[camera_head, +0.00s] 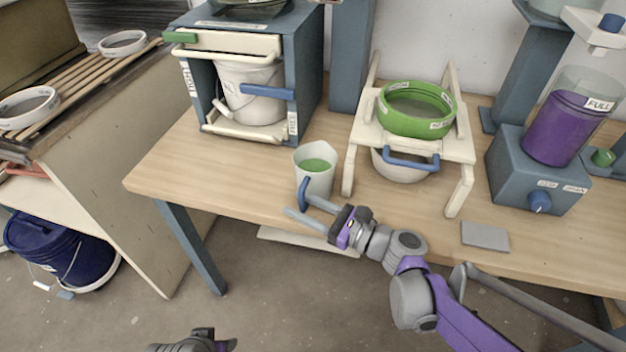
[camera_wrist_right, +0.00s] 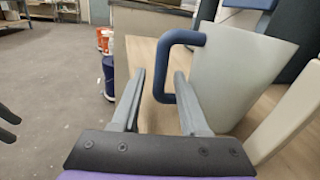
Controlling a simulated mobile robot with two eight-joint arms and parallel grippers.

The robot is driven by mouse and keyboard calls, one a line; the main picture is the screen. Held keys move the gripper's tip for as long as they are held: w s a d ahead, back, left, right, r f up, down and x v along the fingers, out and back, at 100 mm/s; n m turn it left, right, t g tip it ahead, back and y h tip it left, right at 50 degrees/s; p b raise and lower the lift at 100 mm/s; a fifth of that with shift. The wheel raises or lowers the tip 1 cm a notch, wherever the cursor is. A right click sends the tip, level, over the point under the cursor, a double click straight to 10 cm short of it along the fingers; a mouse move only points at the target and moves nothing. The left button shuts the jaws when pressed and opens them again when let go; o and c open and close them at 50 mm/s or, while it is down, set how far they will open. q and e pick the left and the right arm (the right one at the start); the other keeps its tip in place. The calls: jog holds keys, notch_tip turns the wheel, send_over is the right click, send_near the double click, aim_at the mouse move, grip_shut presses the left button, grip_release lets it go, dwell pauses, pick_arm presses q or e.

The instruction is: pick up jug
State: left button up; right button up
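The jug (camera_head: 321,181) is a pale cup with green liquid inside and a blue handle (camera_head: 304,194). It stands upright on the front edge area of the wooden table. My right gripper (camera_head: 297,205) is open at the handle, in front of the jug. In the right wrist view the jug (camera_wrist_right: 232,85) fills the right side, and its handle (camera_wrist_right: 160,66) shows between the two open fingers (camera_wrist_right: 160,90), with gaps visible. My left gripper (camera_head: 200,341) is only partly seen at the bottom edge of the head view, away from the table.
A pale stand (camera_head: 359,138) with a green sieve (camera_head: 416,109) is right of the jug. A blue frame (camera_head: 306,75) holding a white bucket (camera_head: 251,92) is behind left. A purple container (camera_head: 560,128) stands far right. A grey tile (camera_head: 485,236) lies near the front edge.

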grip_shut()
dwell(1.2)
